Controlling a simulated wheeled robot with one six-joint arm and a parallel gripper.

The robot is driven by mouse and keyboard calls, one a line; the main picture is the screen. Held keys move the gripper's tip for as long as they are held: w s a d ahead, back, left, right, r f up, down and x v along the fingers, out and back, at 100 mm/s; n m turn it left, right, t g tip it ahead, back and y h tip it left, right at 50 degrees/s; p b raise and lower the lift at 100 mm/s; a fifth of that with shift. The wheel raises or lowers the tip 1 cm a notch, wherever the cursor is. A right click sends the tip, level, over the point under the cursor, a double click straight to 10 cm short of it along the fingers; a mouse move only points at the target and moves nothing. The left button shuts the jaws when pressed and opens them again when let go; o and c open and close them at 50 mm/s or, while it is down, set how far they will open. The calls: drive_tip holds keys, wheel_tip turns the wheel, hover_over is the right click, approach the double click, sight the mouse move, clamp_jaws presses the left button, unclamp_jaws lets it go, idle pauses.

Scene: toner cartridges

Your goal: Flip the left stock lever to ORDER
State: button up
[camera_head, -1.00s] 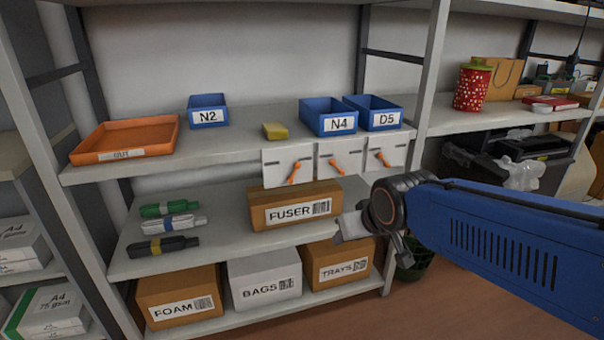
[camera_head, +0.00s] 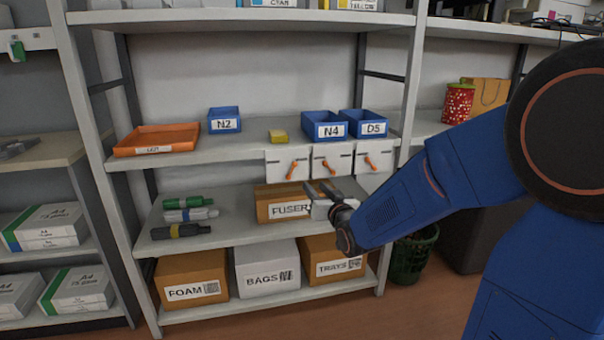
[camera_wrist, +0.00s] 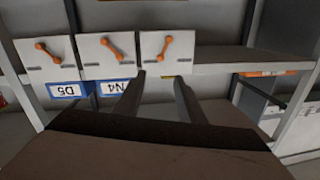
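Three white panels hang from the front edge of the upper shelf, each with an orange lever. The left lever (camera_head: 292,169) slants, its lower end to the left; it shows in the wrist view (camera_wrist: 163,48), where the scene appears upside down. The middle lever (camera_head: 325,166) and right lever (camera_head: 371,162) slant the other way. Panel markings are too small to read.
Above the panels stand blue bins N4 (camera_head: 331,131) and D5 (camera_head: 374,129), a yellow block (camera_head: 278,136), bin N2 (camera_head: 224,125) and an orange tray (camera_head: 157,147). Below are the FUSER box (camera_head: 275,206) and several cartridges (camera_head: 185,217). The space before the left panel looks clear.

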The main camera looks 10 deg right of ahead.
sight(296, 165)
drive_tip(key=w, duration=0.5)
drive_tip(key=w+a, duration=0.1)
drive_tip(key=w, duration=0.5)
drive_tip(key=w+a, duration=0.1)
drive_tip(key=w, duration=0.5)
drive_tip(key=shift+w, duration=0.1)
clamp_jaws()
